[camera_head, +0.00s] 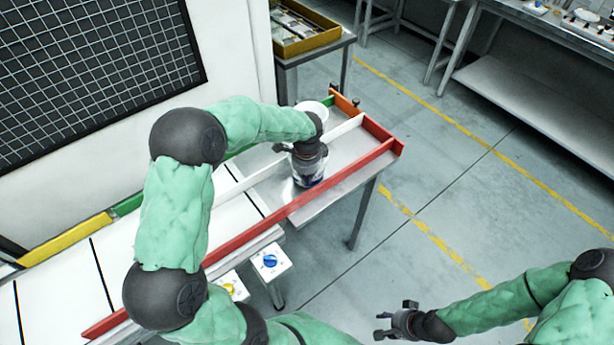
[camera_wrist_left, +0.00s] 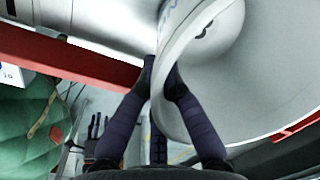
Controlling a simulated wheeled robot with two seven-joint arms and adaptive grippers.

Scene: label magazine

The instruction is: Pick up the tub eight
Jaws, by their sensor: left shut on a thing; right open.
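A white tub with a dark label (camera_head: 309,180) stands in the near lane of the sloped table, between the white divider and the red rail. Its number cannot be read. My left gripper (camera_head: 300,158) is above it, pointing down, and is shut on its wall. In the left wrist view the two fingers (camera_wrist_left: 160,85) pinch the tub's curved white wall (camera_wrist_left: 265,75), one on each side of it. A second white tub (camera_head: 313,106) shows partly behind my left wrist, in the far lane. My right gripper (camera_head: 396,322) is open and empty, over the floor.
The red rail (camera_head: 300,205) runs along the near edge and the white divider (camera_head: 345,128) along the middle. Two knob boxes (camera_head: 270,262) stand below the rail. The floor to the right is clear.

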